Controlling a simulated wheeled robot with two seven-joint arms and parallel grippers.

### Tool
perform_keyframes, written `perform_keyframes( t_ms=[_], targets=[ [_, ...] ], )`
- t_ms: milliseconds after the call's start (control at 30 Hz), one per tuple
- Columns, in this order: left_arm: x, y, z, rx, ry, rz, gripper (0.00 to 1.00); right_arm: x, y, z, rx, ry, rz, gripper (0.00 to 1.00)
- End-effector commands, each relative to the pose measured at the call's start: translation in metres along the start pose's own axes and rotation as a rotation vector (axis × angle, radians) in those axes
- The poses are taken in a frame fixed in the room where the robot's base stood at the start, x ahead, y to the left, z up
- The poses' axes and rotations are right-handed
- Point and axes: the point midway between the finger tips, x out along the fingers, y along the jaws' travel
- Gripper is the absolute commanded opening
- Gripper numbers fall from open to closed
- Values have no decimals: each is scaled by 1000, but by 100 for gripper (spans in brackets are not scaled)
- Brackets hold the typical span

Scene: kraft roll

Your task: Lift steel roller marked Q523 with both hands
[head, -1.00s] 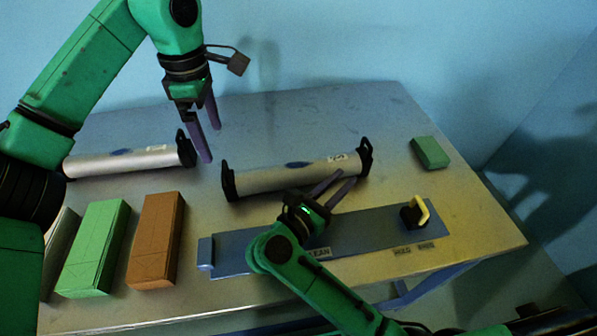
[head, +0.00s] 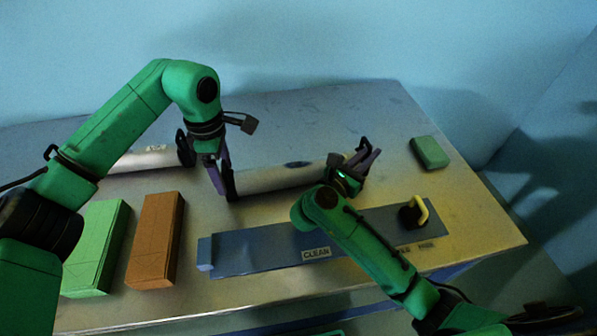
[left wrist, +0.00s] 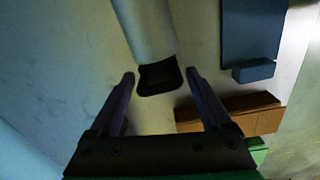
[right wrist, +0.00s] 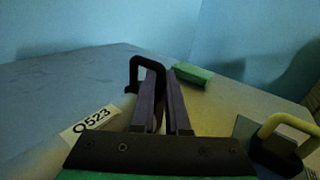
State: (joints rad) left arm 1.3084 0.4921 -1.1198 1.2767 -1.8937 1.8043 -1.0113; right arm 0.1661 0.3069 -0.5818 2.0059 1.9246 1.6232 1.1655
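The steel roller marked Q523 (head: 280,178) lies on the table, a grey cylinder with a black handle at each end. Its Q523 label (right wrist: 90,124) shows in the right wrist view. My left gripper (head: 222,180) is at the roller's left end. In the left wrist view my open fingers (left wrist: 162,82) stand either side of the left black handle (left wrist: 160,78), with gaps on both sides. My right gripper (head: 368,160) is at the right end. In the right wrist view its fingers are close together on the right black handle (right wrist: 140,65), partly hiding it.
A second roller (head: 145,160) lies at left, partly behind my left arm. Green (head: 97,245) and orange (head: 155,240) blocks stand front left. A blue board (head: 260,254) marked CLEAN with a yellow-handled item (head: 421,212) lies in front. A green block (head: 430,152) sits back right.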

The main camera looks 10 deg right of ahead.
Motion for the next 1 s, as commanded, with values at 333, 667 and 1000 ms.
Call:
perform_keyframes(
  t_ms=[333, 667, 1000],
  targets=[
    [0, 0, 0, 0, 0, 1, 0, 0, 0, 0, -1, 0, 1, 0],
    [-1, 0, 0, 1, -1, 2, 0, -1, 0, 0, -1, 1, 1, 0],
    [-1, 0, 0, 2, -1, 2, 0, -1, 0, -1, -1, 2, 2, 0]
  ],
)
